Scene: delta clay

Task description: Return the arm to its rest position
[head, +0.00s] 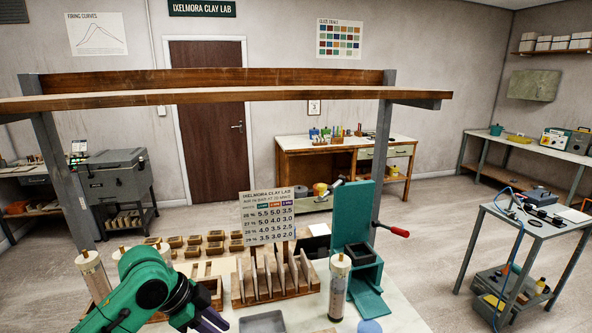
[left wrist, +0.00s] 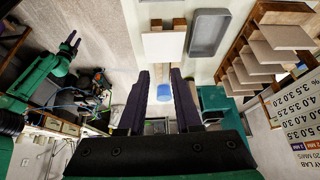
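My left arm, green with a dark gripper (head: 208,320), comes in at the lower left of the head view, above the front of the worktable (head: 402,312). In the left wrist view the two dark fingers of my left gripper (left wrist: 160,92) stand apart with nothing held between them. A blue disc (left wrist: 165,90) shows beyond the gap, on the table surface below. My right arm (left wrist: 42,72) shows at the left of the left wrist view, its dark gripper (left wrist: 70,43) small, away from the table; its opening is unclear. The head view does not show it.
A wooden rack (head: 276,291) of upright slabs, a sign (head: 267,217), a clear cylinder (head: 339,287) and a green press (head: 354,240) with a red-handled lever stand on the table. A grey tray (head: 263,323) lies in front. A wooden shelf beam (head: 220,96) spans above.

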